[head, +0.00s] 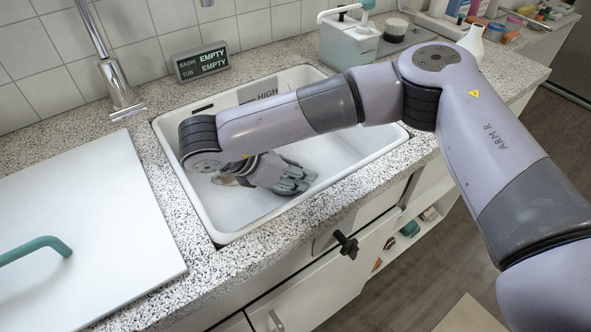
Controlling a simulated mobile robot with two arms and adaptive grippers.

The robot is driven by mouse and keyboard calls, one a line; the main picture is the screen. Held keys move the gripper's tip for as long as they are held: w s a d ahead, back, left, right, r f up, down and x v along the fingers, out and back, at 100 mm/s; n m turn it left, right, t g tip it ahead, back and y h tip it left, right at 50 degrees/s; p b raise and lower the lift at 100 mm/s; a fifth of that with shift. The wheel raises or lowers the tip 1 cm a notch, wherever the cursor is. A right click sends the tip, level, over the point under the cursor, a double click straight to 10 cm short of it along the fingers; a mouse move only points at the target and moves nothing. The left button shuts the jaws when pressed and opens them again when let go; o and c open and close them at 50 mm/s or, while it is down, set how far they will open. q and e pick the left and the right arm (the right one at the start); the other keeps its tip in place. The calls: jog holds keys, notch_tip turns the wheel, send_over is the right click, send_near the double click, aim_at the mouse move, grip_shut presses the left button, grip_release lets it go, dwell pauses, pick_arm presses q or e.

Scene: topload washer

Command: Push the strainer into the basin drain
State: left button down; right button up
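The white basin (235,215) is set into the speckled counter. My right arm reaches across it from the right, and my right gripper (296,180) points down inside, low near the basin floor. Its dark fingers are small and partly turned away, so I cannot tell whether they are open or shut or touching anything. I cannot make out the strainer or the drain; the arm and gripper cover part of the basin floor. My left gripper is not in view.
A chrome faucet (118,85) stands behind the basin's left corner. A sign (201,62) reads basin empty and tub empty. A white lid (85,220) with a teal handle (38,247) lies left. A dispenser (347,42) stands behind; a black knob (345,245) sticks out in front.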

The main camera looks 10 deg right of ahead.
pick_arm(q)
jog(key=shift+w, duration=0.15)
pick_arm(e)
jog(key=shift+s+a+r, duration=0.1)
jog(key=shift+a+r, duration=0.1)
jog(key=shift+r, duration=0.05)
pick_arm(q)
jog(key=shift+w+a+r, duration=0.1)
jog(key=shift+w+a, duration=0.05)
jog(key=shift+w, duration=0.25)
pick_arm(e)
jog(key=v, duration=0.7)
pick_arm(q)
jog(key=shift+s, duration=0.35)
pick_arm(e)
jog(key=shift+a+r, duration=0.15)
